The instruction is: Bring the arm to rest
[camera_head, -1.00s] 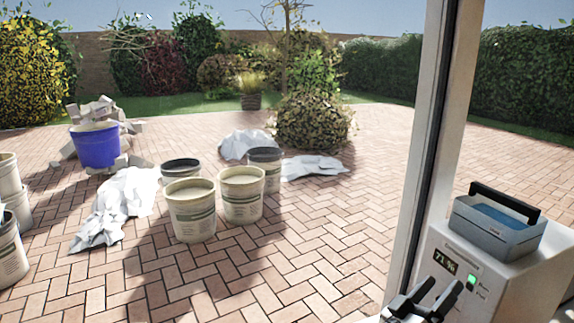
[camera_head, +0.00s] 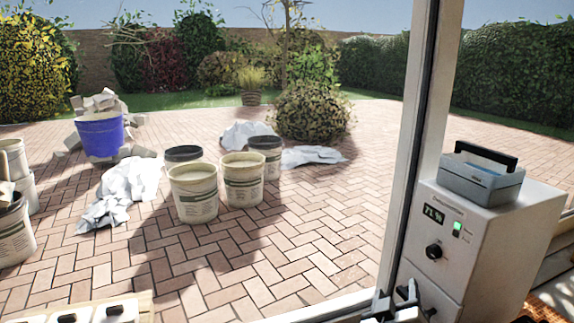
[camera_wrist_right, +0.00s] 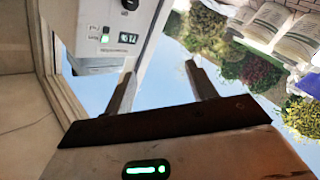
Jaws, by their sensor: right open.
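My right gripper (camera_head: 397,305) is at the bottom right of the head view, low in front of the white cabinet. Its two dark fingers stand apart with nothing between them. The right wrist view also shows the two spread fingers (camera_wrist_right: 160,88), with sky and a corner of the cabinet beyond them. My left gripper is not in either view.
A white cabinet (camera_head: 480,240) with a 71 % display and a dark knob stands at the right. A grey case (camera_head: 482,178) with a black handle lies on it. A frame post (camera_head: 412,130) rises beside it. Several buckets (camera_head: 194,195) stand on the brick paving outside.

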